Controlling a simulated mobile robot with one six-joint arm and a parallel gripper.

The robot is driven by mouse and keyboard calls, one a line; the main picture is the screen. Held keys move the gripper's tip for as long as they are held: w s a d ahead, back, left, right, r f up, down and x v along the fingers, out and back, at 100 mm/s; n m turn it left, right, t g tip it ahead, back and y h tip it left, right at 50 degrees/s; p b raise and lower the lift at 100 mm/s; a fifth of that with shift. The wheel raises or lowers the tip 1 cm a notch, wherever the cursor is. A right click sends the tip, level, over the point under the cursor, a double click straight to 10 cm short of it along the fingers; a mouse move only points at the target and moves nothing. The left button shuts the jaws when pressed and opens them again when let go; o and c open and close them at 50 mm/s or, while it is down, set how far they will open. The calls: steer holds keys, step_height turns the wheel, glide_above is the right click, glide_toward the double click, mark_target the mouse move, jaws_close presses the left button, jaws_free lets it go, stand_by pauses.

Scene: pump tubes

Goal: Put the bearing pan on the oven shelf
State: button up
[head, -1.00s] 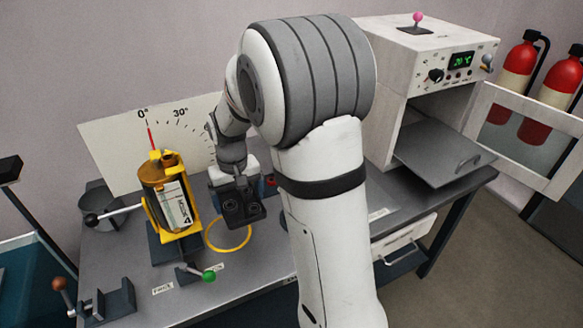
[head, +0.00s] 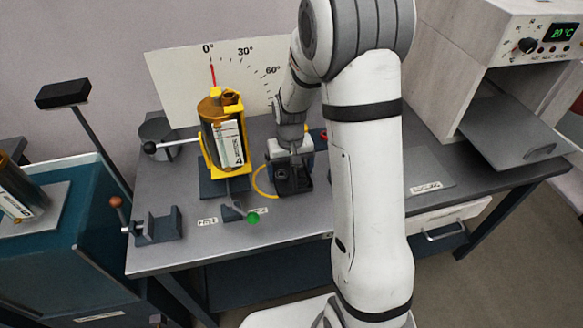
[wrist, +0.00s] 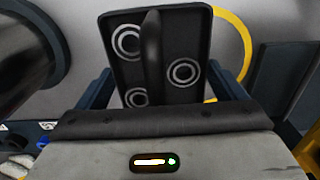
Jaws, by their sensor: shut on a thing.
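The bearing pan (head: 296,184) is a small dark tray over the bench, left of centre in the head view. In the wrist view the pan (wrist: 183,55) shows three pale bearing rings and a raised dark middle handle. My gripper (head: 292,160) is shut on the pan; its fingertips are partly hidden. I cannot tell whether the pan touches the bench. The oven (head: 440,75) stands at the right, with its front open. Its grey shelf (head: 500,122) sticks out, bare, well apart from the pan.
A yellow-framed pump tube (head: 222,135) stands left of my gripper before a white angle board (head: 170,75). A yellow ring (head: 257,182) lies beside the pan. A green-knobbed lever (head: 253,218) is in front. A marked pad (head: 428,172) lies clear before the oven.

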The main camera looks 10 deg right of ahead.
steer(key=shift+r, duration=0.1)
steer(key=o, duration=0.9)
